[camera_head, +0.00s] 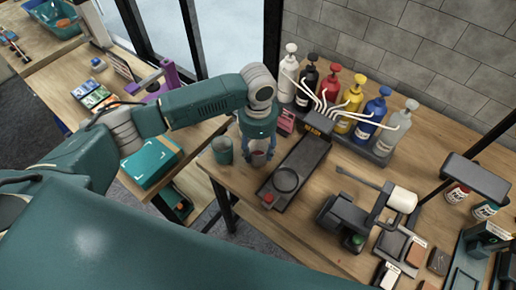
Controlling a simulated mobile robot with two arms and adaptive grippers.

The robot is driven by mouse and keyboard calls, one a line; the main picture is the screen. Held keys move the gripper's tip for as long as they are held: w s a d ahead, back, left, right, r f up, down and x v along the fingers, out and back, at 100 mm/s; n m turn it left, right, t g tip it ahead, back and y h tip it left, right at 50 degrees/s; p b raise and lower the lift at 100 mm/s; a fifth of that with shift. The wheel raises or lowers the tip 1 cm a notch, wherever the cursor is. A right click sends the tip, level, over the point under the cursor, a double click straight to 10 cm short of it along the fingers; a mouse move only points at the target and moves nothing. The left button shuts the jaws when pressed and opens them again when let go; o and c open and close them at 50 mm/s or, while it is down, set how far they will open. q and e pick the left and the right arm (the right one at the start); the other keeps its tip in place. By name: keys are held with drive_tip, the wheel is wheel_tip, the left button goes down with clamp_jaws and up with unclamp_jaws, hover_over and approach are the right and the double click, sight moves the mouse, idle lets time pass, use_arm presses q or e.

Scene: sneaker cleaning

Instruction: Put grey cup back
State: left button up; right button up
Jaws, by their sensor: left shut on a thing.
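My left gripper (257,150) points down at the left part of the wooden workbench. It is shut on a small grey cup (258,159), whose dark reddish inside shows from above. The gripper hides much of the cup, and I cannot tell whether the cup touches the bench. A teal-grey cup (222,150) stands just left of the gripper, near the bench's left edge. My right gripper is not in view.
Right of the held cup is a dark dispenser base with a round plate (286,180). Behind it stand several pump bottles (331,87) with curved spouts. A roller device (362,212) stands at the front right. A teal box (150,162) lies on the lower left table.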

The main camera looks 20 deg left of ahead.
use_arm(q)
drive_tip(key=o, duration=1.2)
drive_tip(key=shift+f, duration=0.1)
drive_tip(key=shift+o, duration=0.2)
wheel_tip(320, 180, up, 12)
drive_tip(key=b, duration=0.2)
drive_tip(key=shift+b, duration=0.3)
drive_tip(key=shift+s, duration=0.1)
